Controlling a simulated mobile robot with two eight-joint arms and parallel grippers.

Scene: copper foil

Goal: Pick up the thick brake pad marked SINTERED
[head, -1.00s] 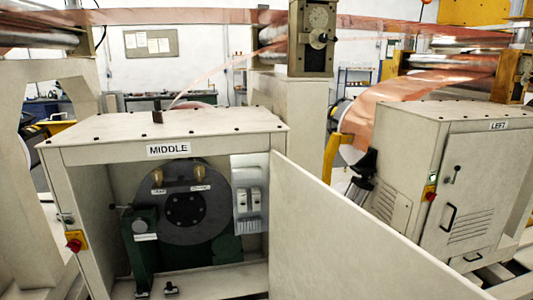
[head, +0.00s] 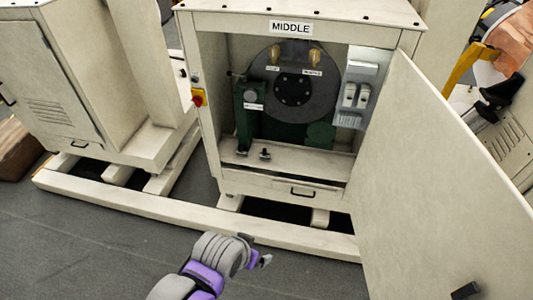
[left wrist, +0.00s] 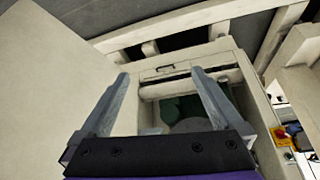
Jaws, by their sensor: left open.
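No brake pad can be made out for certain, and no SINTERED mark is readable. In the open MIDDLE cabinet (head: 255,176), a dark disc (head: 291,100) carries two brass-coloured pieces (head: 276,54) (head: 314,57) above small white labels too small to read. Two small dark clamp-like pieces (head: 242,151) (head: 265,154) sit on the cabinet floor. My left gripper (head: 258,258) is in front of and below the cabinet, apart from it. In the left wrist view its two fingers (left wrist: 160,73) are spread with nothing between them. My right gripper is out of view.
The cabinet door (head: 440,170) stands open along the right side. A pale base beam (head: 150,208) runs low in front of the cabinets. A red and yellow switch (head: 198,97) is on the left post. The grey floor (head: 90,255) at front left is clear.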

